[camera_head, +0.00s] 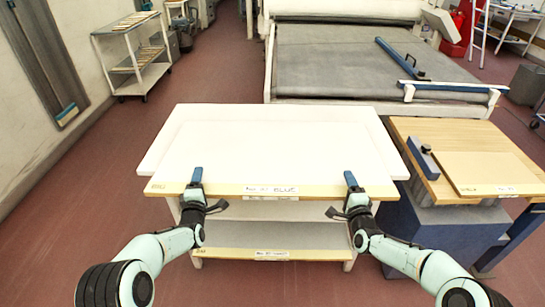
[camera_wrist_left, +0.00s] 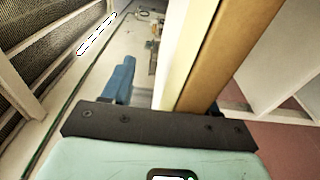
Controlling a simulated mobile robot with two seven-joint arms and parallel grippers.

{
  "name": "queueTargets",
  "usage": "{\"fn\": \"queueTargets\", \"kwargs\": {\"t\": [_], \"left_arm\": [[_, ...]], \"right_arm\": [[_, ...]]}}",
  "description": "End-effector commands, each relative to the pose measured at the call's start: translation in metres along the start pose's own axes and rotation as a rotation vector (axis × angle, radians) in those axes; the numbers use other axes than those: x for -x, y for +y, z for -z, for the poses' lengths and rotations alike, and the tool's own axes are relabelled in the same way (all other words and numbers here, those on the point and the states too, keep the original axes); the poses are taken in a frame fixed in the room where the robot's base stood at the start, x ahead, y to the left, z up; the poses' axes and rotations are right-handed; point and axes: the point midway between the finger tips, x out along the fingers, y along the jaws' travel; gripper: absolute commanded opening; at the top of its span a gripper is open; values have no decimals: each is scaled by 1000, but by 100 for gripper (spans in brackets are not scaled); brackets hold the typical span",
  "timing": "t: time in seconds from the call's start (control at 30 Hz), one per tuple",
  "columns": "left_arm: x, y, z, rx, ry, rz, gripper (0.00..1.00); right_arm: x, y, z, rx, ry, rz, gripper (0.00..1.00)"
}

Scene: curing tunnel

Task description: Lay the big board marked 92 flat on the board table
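A large white board (camera_head: 270,140) lies flat on top of a white rack (camera_head: 270,230), with a pale yellow front edge carrying a label. A small mark at its front left corner is too small to read, so I cannot confirm a 92. My left gripper (camera_head: 196,178) is at its front edge, left of the label. In the left wrist view, its blue fingers stand apart on either side of the board's edge (camera_wrist_left: 192,60), with a gap beside the left finger. My right gripper (camera_head: 351,180) is at the same edge, right of the label; its lower finger is hidden.
At right, a wooden-topped table (camera_head: 415,130) bears a paler board (camera_head: 490,170) and a blue clamp-like block (camera_head: 423,158). A large grey-bed machine (camera_head: 340,60) stands behind. A shelf trolley (camera_head: 135,60) is at back left. The red floor at left is clear.

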Motion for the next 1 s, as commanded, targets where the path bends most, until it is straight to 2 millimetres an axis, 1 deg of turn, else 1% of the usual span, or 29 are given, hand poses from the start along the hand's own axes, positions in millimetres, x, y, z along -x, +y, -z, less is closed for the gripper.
{"fn": "queueTargets", "kwargs": {"t": [0.03, 0.1, 0.37, 0.53, 0.67, 0.9, 1.0], "left_arm": [[-1, 5, 0, 1, 1, -11, 62], [-1, 5, 0, 1, 1, -10, 80], [0, 3, 0, 0, 0, -5, 80], [8, 2, 0, 0, 0, -2, 80], [23, 2, 0, 1, 0, -1, 80], [57, 2, 1, 0, 1, -3, 80], [67, 2, 1, 1, 1, -4, 80]], "right_arm": [[-1, -4, 0, 1, 1, 9, 54], [-1, -4, 0, 1, 1, 9, 54], [-1, -7, 0, 1, 2, 14, 54], [-1, -8, 0, 1, 2, 16, 54], [-1, -8, 0, 1, 2, 17, 54], [-1, -9, 1, 1, 3, 18, 54], [-1, -9, 0, 1, 2, 18, 54]]}}
